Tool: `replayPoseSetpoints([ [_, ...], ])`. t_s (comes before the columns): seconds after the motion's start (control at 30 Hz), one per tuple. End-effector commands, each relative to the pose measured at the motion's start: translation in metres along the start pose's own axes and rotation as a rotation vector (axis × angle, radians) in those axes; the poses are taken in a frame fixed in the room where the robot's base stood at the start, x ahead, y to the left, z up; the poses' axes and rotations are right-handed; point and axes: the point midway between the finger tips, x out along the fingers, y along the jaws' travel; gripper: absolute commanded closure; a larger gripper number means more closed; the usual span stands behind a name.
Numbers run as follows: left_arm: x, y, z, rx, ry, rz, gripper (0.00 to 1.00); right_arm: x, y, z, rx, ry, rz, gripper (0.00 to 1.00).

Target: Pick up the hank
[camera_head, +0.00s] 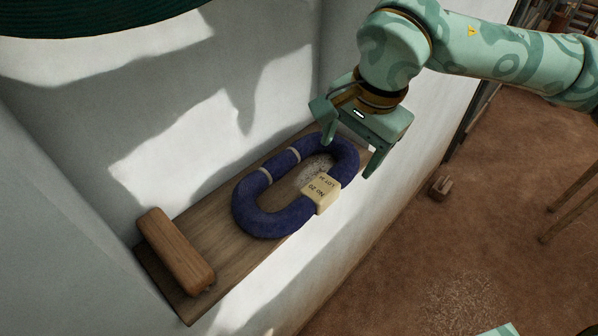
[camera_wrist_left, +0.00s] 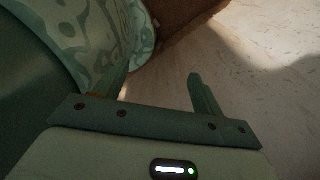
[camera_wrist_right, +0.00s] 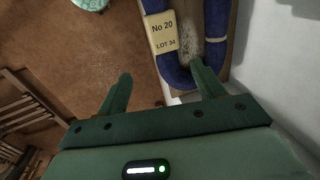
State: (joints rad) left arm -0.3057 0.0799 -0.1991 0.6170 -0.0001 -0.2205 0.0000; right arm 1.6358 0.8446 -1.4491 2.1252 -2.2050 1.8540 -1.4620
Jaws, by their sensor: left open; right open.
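The hank (camera_head: 273,222) is a dark blue oval loop with pale ties, lying on a wooden shelf board (camera_head: 188,298) in a white wall niche. A cream label reading "No 20, LOT 34" (camera_head: 320,192) is on its front side. My right gripper (camera_head: 349,160) is open above the far right end of the hank, with nothing between its fingers. In the right wrist view the hank (camera_wrist_right: 179,75) shows beyond the fingertips, mostly ahead of the right-hand finger. My left gripper (camera_wrist_left: 157,85) is open and empty in the left wrist view, away from the hank.
A wooden block (camera_head: 176,250) lies across the board's left end. The white niche wall (camera_head: 265,60) rises close behind the hank. The brown floor (camera_head: 430,250) lies to the right and below, with a small wooden object (camera_head: 441,187) on it.

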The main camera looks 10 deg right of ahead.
Motion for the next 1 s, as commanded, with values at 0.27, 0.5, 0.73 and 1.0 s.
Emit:
replayPoseSetpoints([
  [0.27, 0.006, 0.001, 0.004, 0.001, -0.007, 0.002, 0.31, 0.055, 0.000, 0.001, 0.000, -0.002, 0.001, 0.32],
  [0.5, 0.007, -0.002, -0.010, 0.001, 0.016, -0.003, 0.31, 0.079, -0.004, 0.005, -0.002, -0.004, 0.001, 0.32],
  [0.73, 0.010, -0.001, -0.007, 0.001, 0.011, -0.001, 0.31, 0.111, -0.008, 0.006, 0.001, -0.002, 0.001, 0.32],
  [1.0, 0.010, -0.001, -0.004, 0.001, 0.006, 0.000, 0.31, 0.113, -0.008, 0.006, 0.000, -0.001, -0.001, 0.34],
])
